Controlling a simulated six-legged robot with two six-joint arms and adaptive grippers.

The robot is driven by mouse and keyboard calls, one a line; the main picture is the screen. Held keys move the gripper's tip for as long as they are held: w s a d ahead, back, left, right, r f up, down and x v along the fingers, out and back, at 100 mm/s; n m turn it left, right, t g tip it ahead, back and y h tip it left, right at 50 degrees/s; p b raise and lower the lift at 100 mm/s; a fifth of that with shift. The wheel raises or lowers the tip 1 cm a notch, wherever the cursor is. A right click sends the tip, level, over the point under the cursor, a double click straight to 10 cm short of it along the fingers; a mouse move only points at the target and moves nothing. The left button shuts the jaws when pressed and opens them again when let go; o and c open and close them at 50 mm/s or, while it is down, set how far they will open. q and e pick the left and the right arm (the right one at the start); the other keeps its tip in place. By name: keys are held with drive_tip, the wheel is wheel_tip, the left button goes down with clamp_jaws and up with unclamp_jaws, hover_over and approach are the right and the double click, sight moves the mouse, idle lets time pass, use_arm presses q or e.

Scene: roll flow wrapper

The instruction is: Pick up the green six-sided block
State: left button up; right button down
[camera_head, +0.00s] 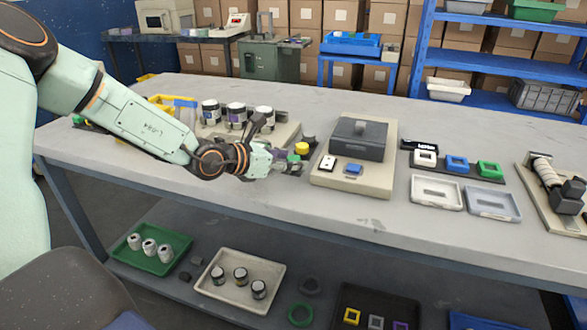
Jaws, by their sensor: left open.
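The green six-sided block (293,158) is a small piece on the table, close to my left gripper and partly hidden by its lower finger. My left gripper (284,146) is open, its fingers spread to the left of and around the block's near side. I cannot tell whether a finger touches the block. A yellow piece (301,148) sits just behind the green block and a purple piece (280,154) lies to its left. My right gripper is not in view.
A beige board with a dark grey box (358,139) stands right of the gripper. Two shallow trays (436,192) lie farther right. The table's front strip is clear.

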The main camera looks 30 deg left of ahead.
use_arm(q)
drive_tip(key=shift+w, duration=0.1)
drive_tip(key=shift+s+d+r, duration=0.15)
drive_tip(key=shift+s+r, duration=0.05)
drive_tip(key=shift+c, duration=0.8)
drive_tip(key=shift+w+f, duration=0.15)
drive_tip(key=c, duration=0.8)
